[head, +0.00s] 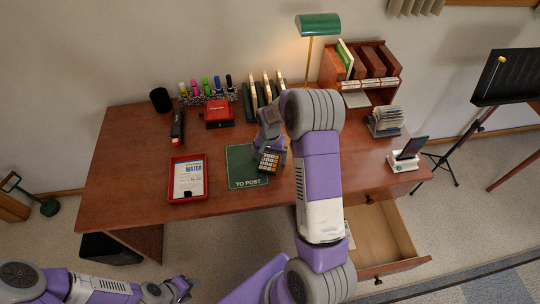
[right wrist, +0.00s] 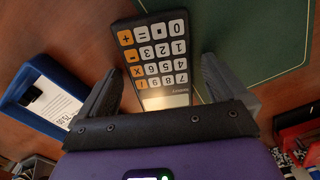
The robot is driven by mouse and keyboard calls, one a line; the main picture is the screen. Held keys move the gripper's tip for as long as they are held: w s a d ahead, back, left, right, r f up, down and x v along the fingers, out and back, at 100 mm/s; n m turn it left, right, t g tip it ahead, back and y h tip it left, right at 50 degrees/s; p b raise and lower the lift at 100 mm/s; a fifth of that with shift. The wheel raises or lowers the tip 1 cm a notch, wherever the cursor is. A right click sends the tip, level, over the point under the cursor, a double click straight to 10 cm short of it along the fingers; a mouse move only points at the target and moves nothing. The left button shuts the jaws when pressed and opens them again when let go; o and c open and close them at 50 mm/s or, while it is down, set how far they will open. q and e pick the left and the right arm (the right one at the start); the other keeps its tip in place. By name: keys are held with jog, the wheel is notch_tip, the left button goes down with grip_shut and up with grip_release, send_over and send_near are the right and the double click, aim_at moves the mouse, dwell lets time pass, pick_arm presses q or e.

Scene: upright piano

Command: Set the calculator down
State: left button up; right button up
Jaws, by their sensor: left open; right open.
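The dark calculator (head: 268,160), with white and orange keys, is at the right edge of the green mat marked TO POST (head: 243,168) on the desk. In the right wrist view the calculator (right wrist: 155,50) lies between the two fingers of my right gripper (right wrist: 160,85), which are open with a finger on each side. Whether a finger touches it, and whether it rests fully on the surface, I cannot tell. The mat also shows in the right wrist view (right wrist: 255,35). My left gripper (head: 181,288) is open and empty, low in front of the desk.
A red tray (head: 173,198) with a paper stands left of the mat. A red box (head: 218,113), a stapler and pens are behind. A blue tray (right wrist: 20,100) lies beside the calculator in the wrist view. An open drawer (head: 400,222) juts out at front right.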

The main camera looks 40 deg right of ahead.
aim_at(270, 158)
jog(key=shift+r, duration=0.1)
jog(key=shift+r, duration=0.35)
notch_tip(270, 158, up, 12)
jog(key=p, duration=0.2)
jog(key=shift+f+p, duration=0.25)
jog(key=shift+p, duration=0.15)
